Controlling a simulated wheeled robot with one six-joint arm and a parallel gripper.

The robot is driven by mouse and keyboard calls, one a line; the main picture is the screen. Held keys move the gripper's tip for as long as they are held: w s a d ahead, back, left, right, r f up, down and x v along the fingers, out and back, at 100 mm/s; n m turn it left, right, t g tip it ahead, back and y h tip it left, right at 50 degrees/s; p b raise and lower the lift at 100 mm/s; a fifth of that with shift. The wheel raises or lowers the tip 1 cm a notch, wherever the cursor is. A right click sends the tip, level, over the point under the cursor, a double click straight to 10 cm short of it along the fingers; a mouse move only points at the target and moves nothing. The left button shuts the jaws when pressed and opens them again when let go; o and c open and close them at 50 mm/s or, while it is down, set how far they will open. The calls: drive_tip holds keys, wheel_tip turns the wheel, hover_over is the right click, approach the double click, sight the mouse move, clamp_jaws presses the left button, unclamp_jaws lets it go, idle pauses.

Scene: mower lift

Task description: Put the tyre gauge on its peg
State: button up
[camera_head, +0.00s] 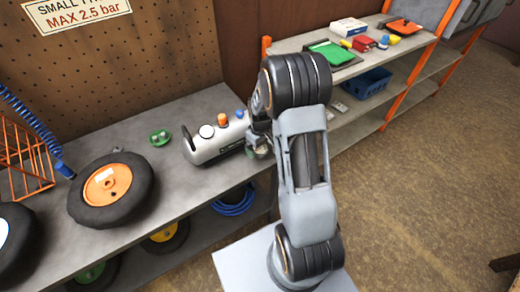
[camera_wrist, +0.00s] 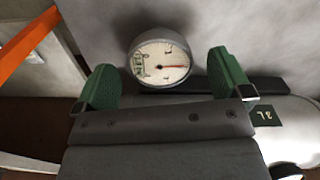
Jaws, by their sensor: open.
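A round gauge with a white dial and a red needle (camera_wrist: 160,63) shows in the wrist view, over a grey surface. It appears between and just beyond the green fingertips of my gripper (camera_wrist: 162,82), which stand apart on either side of it. I cannot tell how far below the fingers it is. In the head view my gripper (camera_head: 260,148) is low over the bench at the right end of the silver tank (camera_head: 218,143), and the gauge is hidden there. A pegboard (camera_head: 120,60) rises behind the bench, but I cannot make out a peg on it.
The tank stands close to my gripper; its body also shows in the wrist view (camera_wrist: 300,140). A wheel with an orange hub (camera_head: 107,188) and a small green item (camera_head: 160,138) lie farther left on the bench (camera_head: 125,235). An orange-framed shelf (camera_head: 408,78) stands right.

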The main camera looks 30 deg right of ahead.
drive_tip(key=shift+f, duration=0.8)
drive_tip(key=c, duration=1.1)
drive_tip(key=shift+r, duration=0.15)
